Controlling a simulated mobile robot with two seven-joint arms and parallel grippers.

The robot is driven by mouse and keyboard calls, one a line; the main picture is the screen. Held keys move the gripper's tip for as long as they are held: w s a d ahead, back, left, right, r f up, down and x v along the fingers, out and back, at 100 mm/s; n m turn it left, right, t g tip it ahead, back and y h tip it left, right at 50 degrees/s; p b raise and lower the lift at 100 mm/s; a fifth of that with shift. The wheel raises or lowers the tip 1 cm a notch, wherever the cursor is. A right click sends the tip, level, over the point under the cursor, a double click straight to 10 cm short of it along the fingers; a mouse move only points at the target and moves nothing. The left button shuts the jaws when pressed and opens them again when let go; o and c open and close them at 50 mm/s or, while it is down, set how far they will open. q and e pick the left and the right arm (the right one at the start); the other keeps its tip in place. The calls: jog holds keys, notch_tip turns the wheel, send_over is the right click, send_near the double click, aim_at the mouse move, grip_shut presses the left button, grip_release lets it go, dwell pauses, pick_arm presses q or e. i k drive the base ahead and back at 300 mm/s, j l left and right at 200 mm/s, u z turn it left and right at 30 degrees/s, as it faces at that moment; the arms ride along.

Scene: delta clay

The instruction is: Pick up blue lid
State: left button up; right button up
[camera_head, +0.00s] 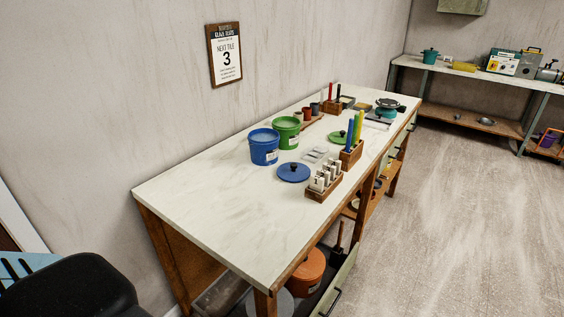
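The blue lid (293,174) lies flat on the long worktable (205,200), its dark knob facing up. It sits just in front and to the right of the blue bucket (264,150), which stands open. A wooden block holding several pale-handled tools (325,182) stands close to the lid's right. The lid is fully visible, with nothing on it. Neither of my grippers is in view.
A green bucket (287,134), a green lid (338,137) and a wooden holder of colored sticks (351,156) stand farther along. The table's near left part is clear. A drawer (341,285) stands open under the right edge. Open floor (450,220) lies right.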

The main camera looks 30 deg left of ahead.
aim_at(288, 172)
jog(key=i+l+u, duration=0.1)
jog(key=u, duration=0.25)
jog(key=i+l+u, duration=0.1)
jog(key=u, duration=0.25)
jog(key=l+u, duration=0.15)
jog(key=u, duration=0.25)
jog(key=i+l+u, duration=0.15)
jog(key=l, duration=0.15)
jog(key=l+u, duration=0.1)
jog(key=l, duration=0.2)
jog(key=i+l+u, duration=0.15)
jog(key=l, duration=0.15)
jog(key=i+l, duration=0.1)
jog(key=l, duration=0.85)
jog(key=i+l+u, duration=0.1)
jog(key=l, duration=0.35)
